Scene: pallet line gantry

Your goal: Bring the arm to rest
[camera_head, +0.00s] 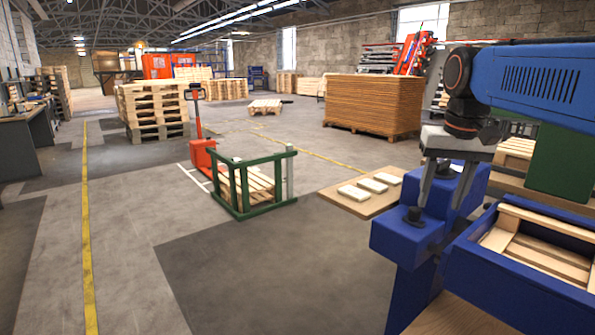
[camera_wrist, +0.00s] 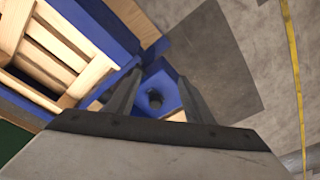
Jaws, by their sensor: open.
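My gripper (camera_head: 441,205) is at the right of the head view, pointing down with its two fingers apart. It is over a blue block (camera_head: 395,238) that carries a dark round knob (camera_head: 413,215). In the wrist view my gripper (camera_wrist: 158,76) shows both fingers spread, with the knob (camera_wrist: 155,98) seen between them. Nothing is held. I cannot tell whether the fingers touch the block. My blue arm reaches in from the right edge of the head view.
A blue bin (camera_head: 470,268) with wooden slats stands close at the right. A board (camera_head: 340,197) with 3 pale blocks lies beyond the blue block. A green frame (camera_head: 243,212) around a pallet, an orange pallet jack (camera_head: 203,155) and a stack of boards (camera_head: 372,103) stand farther off.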

